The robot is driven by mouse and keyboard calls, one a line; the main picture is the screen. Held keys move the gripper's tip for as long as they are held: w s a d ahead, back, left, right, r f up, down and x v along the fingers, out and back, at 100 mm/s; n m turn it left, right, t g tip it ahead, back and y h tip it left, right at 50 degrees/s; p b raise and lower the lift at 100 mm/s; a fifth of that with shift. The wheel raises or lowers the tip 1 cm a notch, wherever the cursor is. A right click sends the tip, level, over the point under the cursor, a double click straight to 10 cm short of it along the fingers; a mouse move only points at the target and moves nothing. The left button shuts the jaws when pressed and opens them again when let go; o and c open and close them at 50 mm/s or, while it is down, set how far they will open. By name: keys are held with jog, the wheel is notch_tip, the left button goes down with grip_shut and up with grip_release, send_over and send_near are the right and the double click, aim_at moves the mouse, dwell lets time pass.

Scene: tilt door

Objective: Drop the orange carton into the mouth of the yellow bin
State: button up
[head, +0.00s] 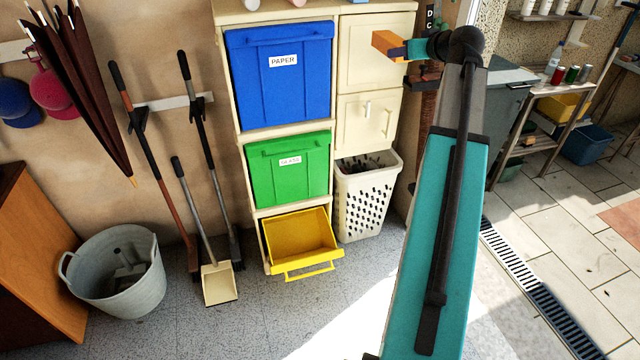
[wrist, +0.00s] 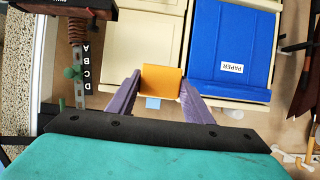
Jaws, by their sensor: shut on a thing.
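The orange carton (head: 387,43) is up in the air in the head view, in front of the cream cupboard at upper right. My gripper (head: 405,50) is shut on it. In the wrist view the carton (wrist: 161,78) sits between the two purple fingers, with a small light blue patch beside it. The yellow bin (head: 298,236) is the lowest in the bin stack, tilted forward so its mouth faces up and out. A yellow handle bar (head: 308,271) runs along its front. The carton is well above and to the right of this mouth. The yellow bin does not show in the wrist view.
The blue paper bin (head: 282,85) and green glass bin (head: 290,172) are above the yellow one, both shut. A white perforated basket (head: 365,198) stands right of the yellow bin. A dustpan (head: 219,283) and grey tub (head: 118,275) stand left. Floor in front is clear.

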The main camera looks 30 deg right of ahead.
jog(key=w+a+f, duration=0.3)
jog(key=w+a, duration=0.1)
jog(key=a, duration=0.4)
jog(key=w+a+f, duration=0.3)
jog(key=a, duration=0.4)
jog(key=w+a+f, duration=0.3)
jog(key=w+a, duration=0.1)
jog(key=a, duration=0.4)
jog(key=w+a+f+n+y, duration=0.1)
jog(key=a+f, duration=0.1)
jog(key=a, duration=1.1)
jog(key=w+a+f+n+y, duration=0.1)
jog(key=a+f, duration=0.1)
jog(key=a, duration=1.1)
jog(key=shift+a+f+y+b, duration=0.2)
jog(key=shift+f+y+b, duration=0.1)
jog(key=shift+f, duration=0.05)
